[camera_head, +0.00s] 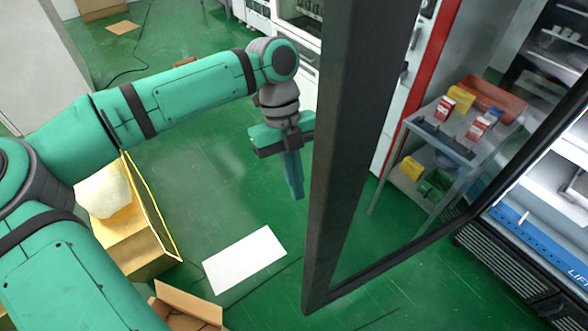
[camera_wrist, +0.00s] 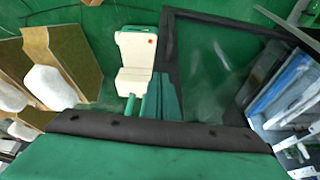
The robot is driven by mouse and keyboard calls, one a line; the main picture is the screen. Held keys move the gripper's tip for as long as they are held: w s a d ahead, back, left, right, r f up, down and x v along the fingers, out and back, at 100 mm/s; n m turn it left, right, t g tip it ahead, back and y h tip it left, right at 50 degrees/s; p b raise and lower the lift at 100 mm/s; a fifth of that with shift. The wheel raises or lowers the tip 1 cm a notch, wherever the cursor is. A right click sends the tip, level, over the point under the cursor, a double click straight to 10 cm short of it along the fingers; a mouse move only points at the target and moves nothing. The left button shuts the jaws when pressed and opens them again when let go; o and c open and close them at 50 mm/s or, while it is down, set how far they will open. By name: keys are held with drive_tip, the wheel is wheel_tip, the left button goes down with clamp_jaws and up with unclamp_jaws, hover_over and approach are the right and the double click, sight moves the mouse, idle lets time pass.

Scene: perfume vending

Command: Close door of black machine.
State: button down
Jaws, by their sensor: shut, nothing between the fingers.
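The black machine (camera_head: 510,268) stands at the right edge of the head view, with its lit interior exposed. Its glass door (camera_head: 345,130) has a thick black frame and stands swung open towards me, across the middle of the picture. My teal gripper (camera_head: 294,192) points down with its fingers shut and empty. It is just left of the door's free edge in the head view; whether it touches the frame cannot be told. In the wrist view the shut fingers (camera_wrist: 168,98) appear beside the door's black frame and glass (camera_wrist: 215,75).
A metal cart (camera_head: 440,143) with small boxes stands behind the door glass. An open cardboard box (camera_head: 150,225) with white contents is at the left. A white sheet (camera_head: 245,260) lies on the green floor. A red-edged white machine (camera_head: 400,100) stands behind the door.

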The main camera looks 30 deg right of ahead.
drive_tip(key=s+f, duration=0.3)
drive_tip(key=s, duration=0.2)
drive_tip(key=shift+s+a+f, duration=0.2)
drive_tip(key=shift+a, duration=0.05)
